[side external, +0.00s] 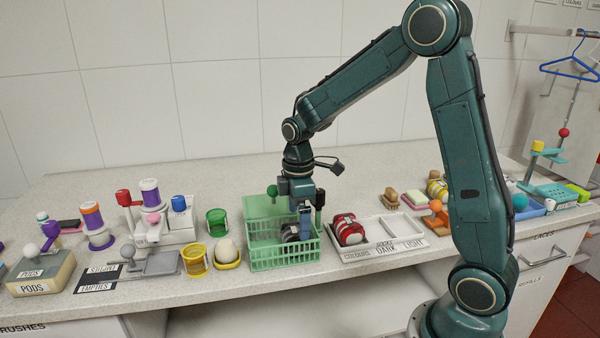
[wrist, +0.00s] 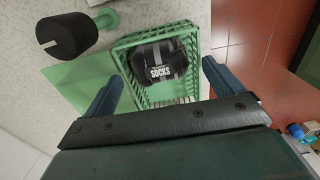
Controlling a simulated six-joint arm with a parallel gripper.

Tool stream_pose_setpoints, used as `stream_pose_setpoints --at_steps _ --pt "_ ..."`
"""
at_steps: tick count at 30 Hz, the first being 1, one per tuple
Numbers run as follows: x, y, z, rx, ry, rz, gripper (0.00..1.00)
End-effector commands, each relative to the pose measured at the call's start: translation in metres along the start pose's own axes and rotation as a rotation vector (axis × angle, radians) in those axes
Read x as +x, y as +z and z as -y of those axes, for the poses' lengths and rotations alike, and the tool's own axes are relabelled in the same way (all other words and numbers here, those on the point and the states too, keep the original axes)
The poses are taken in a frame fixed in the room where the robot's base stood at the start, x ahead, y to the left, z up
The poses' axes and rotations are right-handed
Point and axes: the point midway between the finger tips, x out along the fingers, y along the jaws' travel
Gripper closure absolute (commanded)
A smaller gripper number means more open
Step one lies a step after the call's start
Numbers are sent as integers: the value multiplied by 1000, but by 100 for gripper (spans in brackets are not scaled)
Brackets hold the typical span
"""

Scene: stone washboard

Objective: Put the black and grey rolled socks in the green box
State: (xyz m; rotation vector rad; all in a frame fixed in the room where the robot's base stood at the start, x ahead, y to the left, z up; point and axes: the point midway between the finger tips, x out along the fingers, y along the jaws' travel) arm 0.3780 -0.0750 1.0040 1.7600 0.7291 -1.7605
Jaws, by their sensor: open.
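The green box (side external: 285,257) is an open-topped slatted crate with its lid (side external: 266,206) raised at the back. The black and grey rolled socks (side external: 291,233) are inside it. In the wrist view, the socks (wrist: 160,62), with a printed label, lie inside the green box (wrist: 117,45), towards one end. My gripper (side external: 303,221) points down over the box. In the wrist view, my gripper (wrist: 160,85) has its two fingers spread wide with nothing held between them. I cannot tell the exact gap between the fingertips and the socks.
A white sorting tray (side external: 385,243) with a red rolled pair (side external: 347,230) stands right of the box; its DARK and LIGHT sections look empty. A yellow dish with a pale egg-shaped item (side external: 227,252) is close on the left. A green-knobbed post (side external: 272,191) stands behind.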

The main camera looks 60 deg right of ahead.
Motion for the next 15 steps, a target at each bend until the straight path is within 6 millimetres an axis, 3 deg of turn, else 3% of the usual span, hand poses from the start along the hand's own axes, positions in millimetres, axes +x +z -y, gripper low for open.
stream_pose_setpoints --at_steps 8,15 --pt "-6 0 0 0 2 -1 7" --pt "-30 0 -1 0 4 -3 7"
